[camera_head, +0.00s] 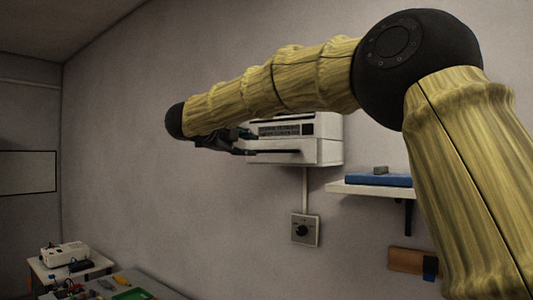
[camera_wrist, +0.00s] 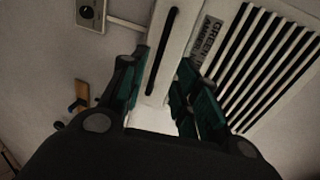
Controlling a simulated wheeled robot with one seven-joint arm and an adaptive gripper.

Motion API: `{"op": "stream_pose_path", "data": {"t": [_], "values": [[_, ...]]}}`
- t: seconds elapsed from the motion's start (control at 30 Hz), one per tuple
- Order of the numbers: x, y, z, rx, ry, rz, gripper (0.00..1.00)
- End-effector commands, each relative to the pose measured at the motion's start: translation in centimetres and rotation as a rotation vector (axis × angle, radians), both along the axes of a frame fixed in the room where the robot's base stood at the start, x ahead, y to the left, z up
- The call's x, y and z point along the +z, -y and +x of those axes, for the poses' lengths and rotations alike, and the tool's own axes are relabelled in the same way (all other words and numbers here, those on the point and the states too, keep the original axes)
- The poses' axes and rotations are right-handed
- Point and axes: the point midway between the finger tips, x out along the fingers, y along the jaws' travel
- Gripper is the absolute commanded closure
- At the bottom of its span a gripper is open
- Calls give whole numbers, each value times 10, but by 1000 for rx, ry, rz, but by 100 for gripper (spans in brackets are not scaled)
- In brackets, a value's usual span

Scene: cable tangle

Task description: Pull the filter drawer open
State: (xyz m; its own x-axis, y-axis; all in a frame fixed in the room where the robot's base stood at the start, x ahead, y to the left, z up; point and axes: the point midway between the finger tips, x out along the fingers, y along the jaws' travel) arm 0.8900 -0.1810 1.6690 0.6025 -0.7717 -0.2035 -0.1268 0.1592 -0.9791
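A white wall unit (camera_head: 325,126) hangs on the wall in the head view, partly hidden behind my arm. Its lower part is the filter drawer (camera_head: 322,152), with a long dark bar or slot along its front. My gripper (camera_head: 250,143) is at the unit's left front. In the wrist view, the dark bar (camera_wrist: 163,50) runs along a white strip between the green-padded fingers of my gripper (camera_wrist: 164,65). The fingers stand apart, one on each side of the strip. I cannot tell whether they touch it. The drawer looks flush with the unit.
The unit's slatted grille (camera_wrist: 265,60) is to the right in the wrist view. Below the unit is a wall switch box (camera_head: 305,230) on a conduit. A shelf (camera_head: 345,188) with a blue item (camera_head: 378,180) is at right. A cluttered table (camera_head: 125,280) stands lower left.

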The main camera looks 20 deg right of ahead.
Motion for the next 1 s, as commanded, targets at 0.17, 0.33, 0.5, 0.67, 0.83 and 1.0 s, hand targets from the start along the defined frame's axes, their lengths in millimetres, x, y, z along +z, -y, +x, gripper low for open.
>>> {"op": "stream_pose_path", "data": {"t": [0.17, 0.33, 0.5, 0.67, 0.83, 1.0], "values": [[0, 14, 9, -3, 0, 2, 69], [-5, 35, 26, -2, 0, 3, 69], [-11, 55, 43, -2, -2, 1, 69], [-15, 71, 55, -1, 1, 1, 69], [-19, 80, 62, -1, 1, 0, 69], [-21, 83, 64, 0, 1, 1, 69]]}}
